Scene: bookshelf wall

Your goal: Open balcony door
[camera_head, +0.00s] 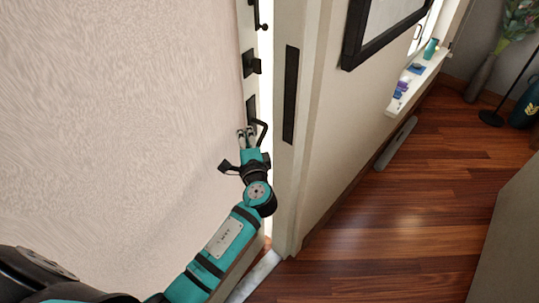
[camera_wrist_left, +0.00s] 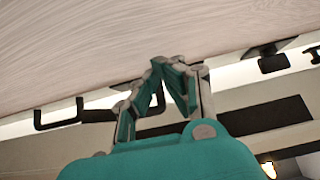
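The balcony door (camera_head: 130,90) is a pale, wood-grained panel filling the left of the head view. A bright gap shows between its edge and the white door frame (camera_head: 293,150), so it stands slightly ajar. A black lever handle (camera_head: 262,132) sits near that edge; in the wrist view the handle (camera_wrist_left: 62,121) shows left of my fingers and partly behind them. My left gripper (camera_head: 246,134) is at the handle, close to the door panel. In the wrist view the left gripper's fingertips (camera_wrist_left: 163,63) come together, with no clear grip on the handle. My right gripper is out of view.
A black lock knob (camera_head: 252,65) is above the handle. A black strip (camera_head: 291,95) is on the frame. Right of it are a wall with a framed picture (camera_head: 385,25) and a white sill (camera_head: 418,85) with small items. The wooden floor (camera_head: 400,210) is largely clear.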

